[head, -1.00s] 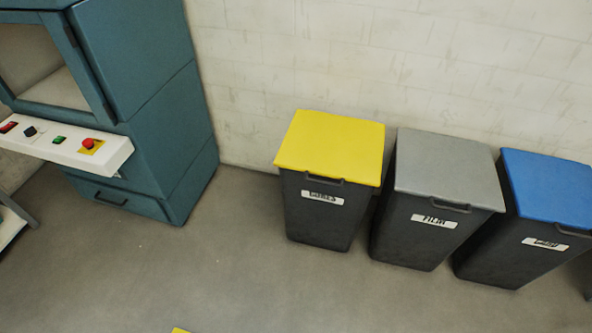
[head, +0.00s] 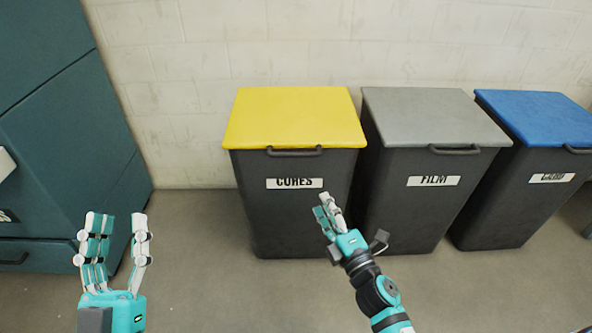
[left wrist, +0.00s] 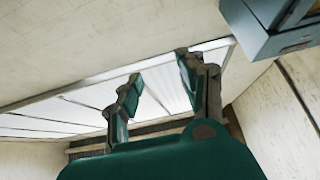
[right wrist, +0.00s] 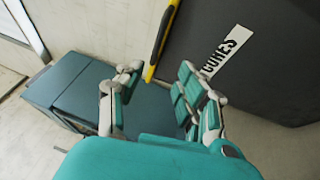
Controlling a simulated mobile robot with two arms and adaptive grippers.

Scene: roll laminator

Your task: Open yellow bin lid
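The yellow lid (head: 295,117) lies shut on a dark grey bin (head: 290,220) labelled CORES, with a dark handle (head: 294,151) at the lid's front edge. My right gripper (head: 325,205) is in front of this bin, below the handle and right of the label. It looks open and empty in the right wrist view (right wrist: 155,85), where the bin's label and the lid's yellow edge (right wrist: 161,40) show beyond the fingers. My left gripper (head: 118,222) points up at the lower left, away from the bin. It is open and empty in the left wrist view (left wrist: 158,75).
A bin with a grey lid (head: 430,115) labelled FILM and one with a blue lid (head: 535,115) stand to the right. A teal machine (head: 60,130) stands on the left. A pale block wall (head: 300,40) is behind. Floor is clear between machine and yellow bin.

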